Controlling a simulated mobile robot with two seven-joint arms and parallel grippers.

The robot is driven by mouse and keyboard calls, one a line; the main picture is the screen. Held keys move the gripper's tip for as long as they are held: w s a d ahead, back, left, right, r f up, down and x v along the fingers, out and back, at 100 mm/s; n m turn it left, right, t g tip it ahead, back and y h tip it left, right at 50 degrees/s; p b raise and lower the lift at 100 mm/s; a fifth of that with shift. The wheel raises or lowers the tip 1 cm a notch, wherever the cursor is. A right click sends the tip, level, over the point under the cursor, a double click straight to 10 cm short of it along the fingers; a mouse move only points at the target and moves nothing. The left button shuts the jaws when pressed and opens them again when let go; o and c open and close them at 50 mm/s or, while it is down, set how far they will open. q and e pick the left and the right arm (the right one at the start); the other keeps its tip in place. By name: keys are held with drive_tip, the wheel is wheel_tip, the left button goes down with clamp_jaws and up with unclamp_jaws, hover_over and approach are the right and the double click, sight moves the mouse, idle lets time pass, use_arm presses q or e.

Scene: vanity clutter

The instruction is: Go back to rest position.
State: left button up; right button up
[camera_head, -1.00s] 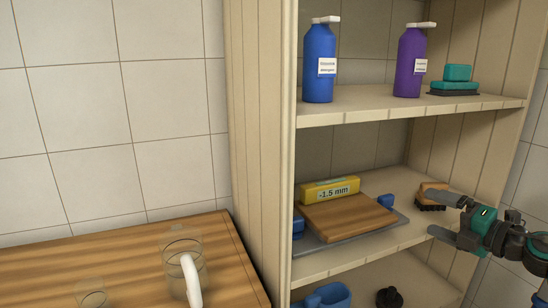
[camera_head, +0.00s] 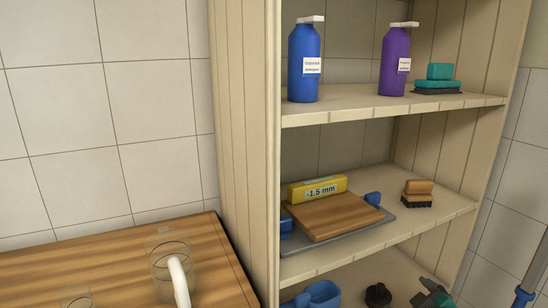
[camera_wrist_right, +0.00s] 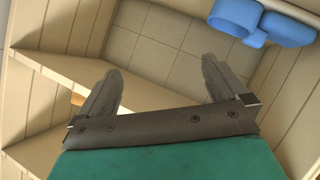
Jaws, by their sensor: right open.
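My right gripper (camera_wrist_right: 160,85) is open and empty, its two grey fingers spread apart in the right wrist view. In the head view only a teal and grey part of it (camera_head: 434,294) shows at the bottom edge, below the middle shelf. An orange-brown brush with dark bristles (camera_head: 417,193) stands on the right of the middle shelf, apart from the gripper. My left gripper is not in view.
The shelf unit (camera_head: 400,106) holds a blue bottle (camera_head: 304,65), a purple bottle (camera_head: 395,62) and teal brushes (camera_head: 438,80) on top. A wooden board (camera_head: 335,216) and yellow box (camera_head: 317,188) share the middle shelf. A glass jug (camera_head: 160,262) stands on the wooden counter (camera_head: 100,255).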

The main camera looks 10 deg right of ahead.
drive_tip(key=s+a+f+m+g+y, duration=0.1)
drive_tip(key=s+a+f+m+y, duration=0.15)
drive_tip(key=s+a, duration=0.8)
drive_tip(key=s+a+f+m+g+y, duration=0.15)
drive_tip(key=s+a+f, duration=0.25)
drive_tip(key=s+a, duration=0.65)
use_arm(q)
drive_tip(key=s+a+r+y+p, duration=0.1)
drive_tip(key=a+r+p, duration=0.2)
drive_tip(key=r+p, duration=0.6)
drive_tip(key=p, duration=0.4)
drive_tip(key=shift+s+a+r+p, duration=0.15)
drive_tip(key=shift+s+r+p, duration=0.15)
drive_tip(key=shift+p, duration=0.1)
use_arm(e)
wheel_tip(320, 180, up, 10)
drive_tip(key=w, duration=0.2)
drive_tip(key=shift+d+n, duration=0.2)
drive_tip(key=shift+n, duration=0.2)
